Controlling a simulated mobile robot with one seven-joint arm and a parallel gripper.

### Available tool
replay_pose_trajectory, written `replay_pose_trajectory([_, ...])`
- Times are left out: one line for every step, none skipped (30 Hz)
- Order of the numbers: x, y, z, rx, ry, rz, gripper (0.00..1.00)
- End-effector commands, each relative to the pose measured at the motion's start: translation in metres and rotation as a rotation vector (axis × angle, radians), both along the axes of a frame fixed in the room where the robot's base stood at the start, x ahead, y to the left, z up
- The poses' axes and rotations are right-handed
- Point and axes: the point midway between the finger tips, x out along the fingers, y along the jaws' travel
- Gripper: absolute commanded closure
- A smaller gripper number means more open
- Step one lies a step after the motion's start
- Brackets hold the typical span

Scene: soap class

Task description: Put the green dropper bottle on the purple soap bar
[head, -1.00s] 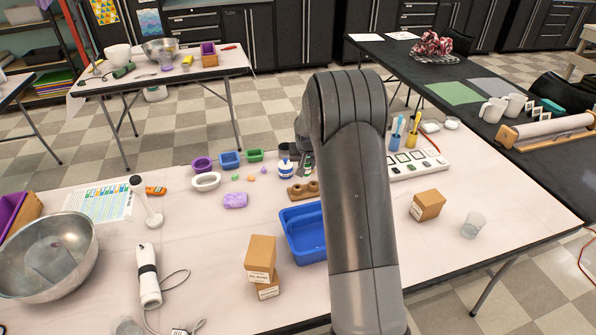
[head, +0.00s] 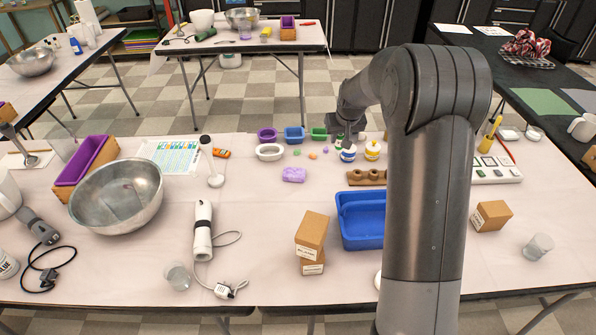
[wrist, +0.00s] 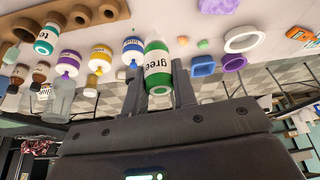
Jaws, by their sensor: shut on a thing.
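My gripper (wrist: 165,92) is shut on the green dropper bottle (wrist: 157,66), whose label reading "green" shows between the fingers in the wrist view. In the head view the green bottle (head: 339,141) shows small beneath my gripper (head: 346,127), partly hidden by it. The purple soap bar (head: 294,174) lies on the table to the left of and nearer than the bottle. It also shows at the top of the wrist view (wrist: 218,5). I cannot tell whether the bottle's base is clear of the table.
Blue-capped (head: 348,153) and yellow (head: 372,150) bottles stand close right of the green one. A brown wooden holder (head: 366,177) and a blue bin (head: 361,218) are nearer. Small molds, such as a white oval one (head: 269,152), lie left. Table around the soap is mostly clear.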

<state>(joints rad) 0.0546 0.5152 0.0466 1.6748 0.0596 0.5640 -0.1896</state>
Motion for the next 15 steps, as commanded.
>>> replay_pose_trajectory([0.002,0.014,0.001,0.0,-0.001,0.028,0.96])
replay_pose_trajectory([0.002,0.019,0.001,0.001,0.0,0.04,0.96])
replay_pose_trajectory([0.003,0.026,0.001,0.001,0.0,0.053,0.96])
replay_pose_trajectory([0.003,0.03,0.001,0.001,0.001,0.061,0.96])
replay_pose_trajectory([0.004,0.035,0.0,0.001,0.001,0.066,0.96])
replay_pose_trajectory([0.005,0.04,-0.003,0.0,0.002,0.072,0.96])
replay_pose_trajectory([0.007,0.045,-0.006,0.0,0.002,0.075,0.96])
replay_pose_trajectory([0.009,0.051,-0.009,0.0,0.002,0.077,0.96])
replay_pose_trajectory([0.012,0.058,-0.013,0.0,0.001,0.076,0.96])
replay_pose_trajectory([0.014,0.065,-0.018,0.0,0.002,0.077,0.96])
replay_pose_trajectory([0.016,0.071,-0.022,0.0,0.003,0.077,0.96])
replay_pose_trajectory([0.019,0.081,-0.028,0.0,0.003,0.077,0.96])
replay_pose_trajectory([0.022,0.087,-0.032,0.0,0.003,0.077,0.96])
replay_pose_trajectory([0.025,0.093,-0.036,0.001,0.002,0.076,0.96])
replay_pose_trajectory([0.028,0.101,-0.042,0.0,0.002,0.076,0.96])
